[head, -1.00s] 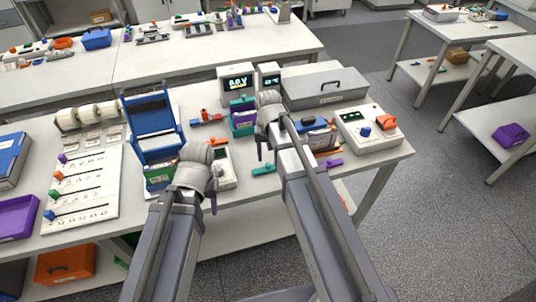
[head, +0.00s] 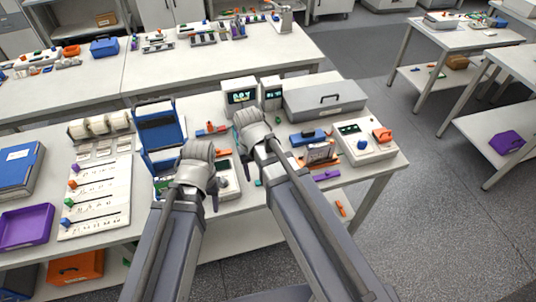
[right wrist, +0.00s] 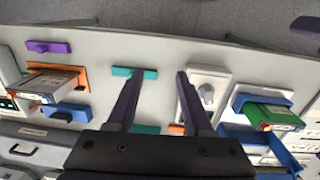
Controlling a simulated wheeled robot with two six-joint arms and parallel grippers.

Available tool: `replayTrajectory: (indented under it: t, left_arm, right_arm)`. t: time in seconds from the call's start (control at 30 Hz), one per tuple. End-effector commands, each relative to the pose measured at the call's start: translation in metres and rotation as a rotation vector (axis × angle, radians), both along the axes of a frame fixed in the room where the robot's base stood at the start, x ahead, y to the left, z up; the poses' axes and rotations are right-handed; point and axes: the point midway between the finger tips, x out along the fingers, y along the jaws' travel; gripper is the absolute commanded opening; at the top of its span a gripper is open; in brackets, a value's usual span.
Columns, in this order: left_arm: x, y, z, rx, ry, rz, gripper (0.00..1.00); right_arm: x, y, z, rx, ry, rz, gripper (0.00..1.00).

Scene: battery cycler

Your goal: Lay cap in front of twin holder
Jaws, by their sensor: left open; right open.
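Flat bar-shaped pieces that look like caps lie on the bench. A teal bar (right wrist: 150,73) lies just beyond my right fingertips in the right wrist view, partly behind one finger. A purple bar (head: 327,175) lies near the front edge, before an orange holder (head: 319,160) with a cell; the bar also shows in the right wrist view (right wrist: 47,47). A teal holder (right wrist: 148,128) is mostly hidden by my right gripper. I cannot tell which holder is the twin one. My right gripper (head: 247,168) is open and empty. My left gripper (head: 202,198) is open, farther left.
A blue holder (right wrist: 268,103) with a green cell, a white device with a knob (head: 229,192), a blue rack (head: 160,128), display boxes (head: 240,95) and a grey case (head: 324,99) crowd the bench. Clear surface lies along the front edge.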

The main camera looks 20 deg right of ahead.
Motion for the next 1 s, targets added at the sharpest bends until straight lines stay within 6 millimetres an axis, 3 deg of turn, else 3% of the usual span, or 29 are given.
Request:
replayTrajectory:
  t: [0.03,0.1,0.27,0.63,1.0]
  left_arm:
    - [0.000,0.000,0.000,0.000,0.000,0.000,0.50]
    - [0.000,0.000,0.000,0.000,0.000,0.000,0.50]
    - [0.000,0.000,0.000,0.000,0.000,0.000,0.50]
    - [0.000,0.000,-0.003,0.000,0.000,0.000,0.50]
    - [0.000,0.000,-0.054,0.000,0.000,-0.001,0.50]
  right_arm:
    - [-0.028,0.013,0.000,-0.012,0.007,0.073,0.51]
    - [-0.049,0.026,0.001,-0.028,0.014,0.157,0.51]
    - [-0.075,0.041,0.001,-0.050,0.025,0.272,0.51]
    - [-0.077,0.043,-0.002,-0.053,0.028,0.288,0.51]
    - [-0.077,0.043,-0.053,-0.053,0.027,0.288,0.51]
